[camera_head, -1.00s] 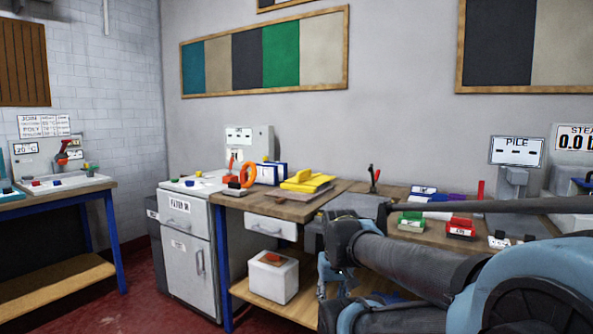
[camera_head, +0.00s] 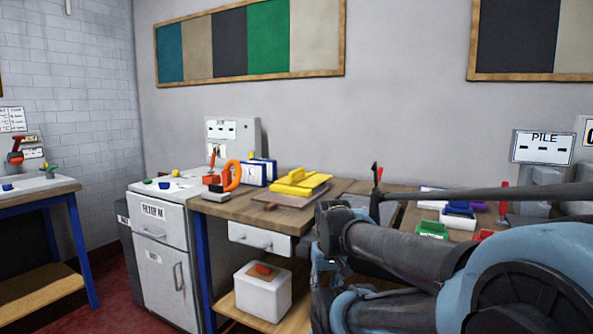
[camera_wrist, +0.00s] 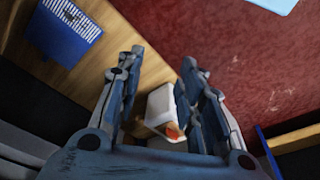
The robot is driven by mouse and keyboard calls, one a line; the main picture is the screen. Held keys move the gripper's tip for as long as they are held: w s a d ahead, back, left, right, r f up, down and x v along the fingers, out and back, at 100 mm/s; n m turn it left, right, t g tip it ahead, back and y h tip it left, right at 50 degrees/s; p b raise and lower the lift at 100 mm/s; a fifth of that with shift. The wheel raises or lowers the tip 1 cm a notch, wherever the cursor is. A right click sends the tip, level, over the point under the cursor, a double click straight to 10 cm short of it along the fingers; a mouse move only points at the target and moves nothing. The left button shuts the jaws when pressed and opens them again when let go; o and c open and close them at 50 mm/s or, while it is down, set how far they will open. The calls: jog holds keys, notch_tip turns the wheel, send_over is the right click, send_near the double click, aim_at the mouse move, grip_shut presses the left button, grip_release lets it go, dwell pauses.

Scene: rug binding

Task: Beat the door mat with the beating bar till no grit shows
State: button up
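My gripper (camera_wrist: 160,72) is open in the wrist view, with nothing between its fingers. It points down past the bench edge, over the white bin (camera_wrist: 160,103) on the lower shelf. In the head view my arm covers the bench's front right part. A long dark bar (camera_head: 480,194) runs level above the bench behind my arm; I cannot tell whether it is the beating bar. No door mat can be made out with certainty. A flat brown board (camera_head: 290,199) under a yellow block (camera_head: 300,182) lies on the bench. Grit cannot be made out.
The bench (camera_head: 262,215) holds an orange ring tool (camera_head: 231,176) and green and white blocks (camera_head: 432,229). A filter cabinet (camera_head: 160,255) stands left of it. Another bench (camera_head: 45,205) stands farther left. Red floor (camera_head: 105,295) lies between them.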

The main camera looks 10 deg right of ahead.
jog(key=w+r+m+t, duration=0.1)
jog(key=w+r+m, duration=0.3)
jog(key=w+r, duration=1.8)
jog(key=w+r+m+t, duration=0.1)
jog(key=w+r, duration=0.4)
jog(key=w, duration=0.4)
jog(key=w+a+r+m, duration=0.1)
jog(key=w+r+m, duration=0.1)
jog(key=w+r, duration=0.5)
jog(key=w+r+m+t, duration=0.1)
jog(key=w+r, duration=0.3)
jog(key=w, duration=0.6)
jog(key=shift+h, duration=0.4)
jog(key=x, duration=1.6)
jog(key=shift+f, duration=0.25)
